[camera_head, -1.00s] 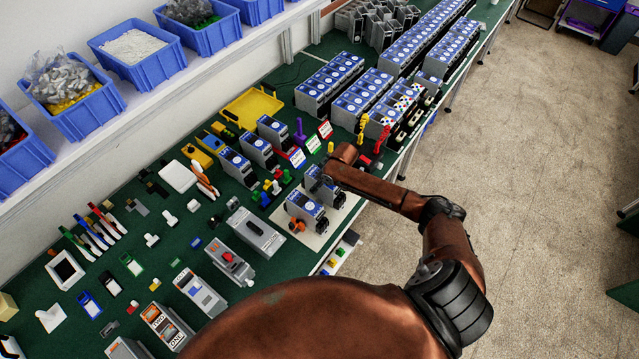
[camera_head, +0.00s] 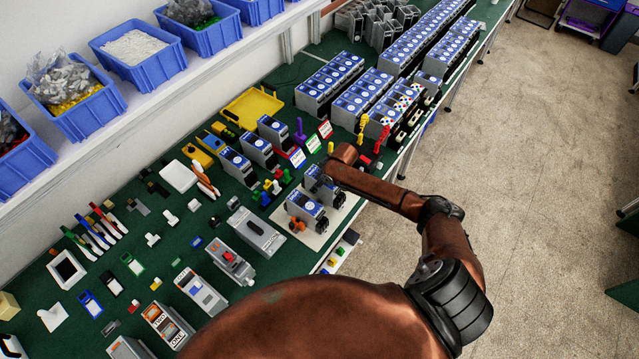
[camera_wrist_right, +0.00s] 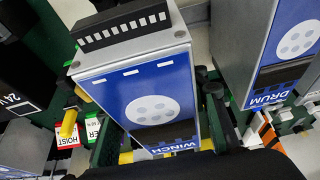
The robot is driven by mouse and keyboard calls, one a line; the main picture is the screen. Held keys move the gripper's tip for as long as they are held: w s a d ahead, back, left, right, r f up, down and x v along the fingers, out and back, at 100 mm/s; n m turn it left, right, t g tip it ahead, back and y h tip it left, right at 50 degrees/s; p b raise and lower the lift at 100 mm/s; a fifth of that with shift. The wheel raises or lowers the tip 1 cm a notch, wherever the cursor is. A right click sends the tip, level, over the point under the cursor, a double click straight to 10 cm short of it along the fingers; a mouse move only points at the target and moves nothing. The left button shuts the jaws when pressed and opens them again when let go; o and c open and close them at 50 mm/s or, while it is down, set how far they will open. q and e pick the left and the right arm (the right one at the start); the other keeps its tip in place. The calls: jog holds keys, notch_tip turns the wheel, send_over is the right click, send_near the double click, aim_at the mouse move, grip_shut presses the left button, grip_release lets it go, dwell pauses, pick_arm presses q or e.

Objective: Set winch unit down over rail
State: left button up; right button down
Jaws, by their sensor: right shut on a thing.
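The winch unit (camera_wrist_right: 150,95) has a blue face marked WINCH, a grey body and a black terminal strip, and fills the middle of the right wrist view. In the head view it shows as a blue-topped block (camera_head: 323,194) above the pale plate (camera_head: 341,213). My right gripper (camera_head: 318,181) is shut on it from above. A similar unit marked DRUM (camera_wrist_right: 285,50) stands beside it with a gap between. The rail under the winch unit is hidden, so I cannot tell whether they touch. My left gripper is out of view.
Another blue-topped unit (camera_head: 304,207) stands close by on the plate. Small sign cards (camera_head: 313,144) and coloured pegs stand behind. A grey box (camera_head: 257,232) lies to the left. The table's front edge is close on the right.

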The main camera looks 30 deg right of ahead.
aim_at(324, 187)
jog(key=shift+f+b, duration=0.55)
jog(key=shift+f, duration=0.9)
jog(key=c, duration=1.1)
grip_release()
jog(key=shift+o, duration=0.3)
jog(key=shift+f, duration=0.15)
jog(key=shift+s, duration=0.1)
jog(key=v, duration=1.2)
